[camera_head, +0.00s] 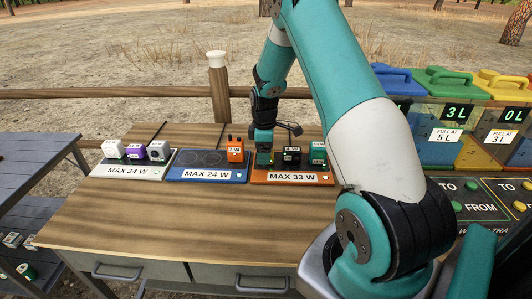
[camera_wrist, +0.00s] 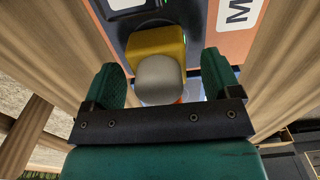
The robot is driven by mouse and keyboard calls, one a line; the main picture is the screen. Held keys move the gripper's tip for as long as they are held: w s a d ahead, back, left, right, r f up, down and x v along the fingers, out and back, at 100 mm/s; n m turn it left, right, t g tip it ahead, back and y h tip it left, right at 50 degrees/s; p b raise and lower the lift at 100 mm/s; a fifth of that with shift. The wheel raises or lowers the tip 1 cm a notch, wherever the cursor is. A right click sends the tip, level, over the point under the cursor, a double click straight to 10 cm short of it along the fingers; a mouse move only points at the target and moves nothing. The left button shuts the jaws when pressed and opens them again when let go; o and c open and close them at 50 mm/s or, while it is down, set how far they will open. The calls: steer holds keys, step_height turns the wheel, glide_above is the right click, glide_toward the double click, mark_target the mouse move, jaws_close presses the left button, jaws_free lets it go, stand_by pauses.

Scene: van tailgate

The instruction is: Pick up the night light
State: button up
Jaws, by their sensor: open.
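In the wrist view, a yellow block with a pale grey rounded dome (camera_wrist: 160,78), which looks like the night light, sits between the two green fingers of my gripper (camera_wrist: 162,64). The fingers are apart, one on each side, with a visible gap to it. In the head view my gripper (camera_head: 264,157) is low over the left end of the orange board (camera_head: 283,182) marked MAX 33 W. My gripper hides the yellow block there.
Close right on the board stand a black device (camera_head: 291,156) and a teal one (camera_head: 317,153). A blue board (camera_head: 190,173) holds an orange device (camera_head: 235,149). Another board (camera_head: 125,171) holds several devices. The front of the wooden table (camera_head: 180,220) is clear.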

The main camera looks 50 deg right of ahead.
steer(key=shift+f, duration=0.85)
steer(key=c, duration=1.1)
steer(key=shift+o, duration=0.2)
steer(key=shift+r, duration=0.1)
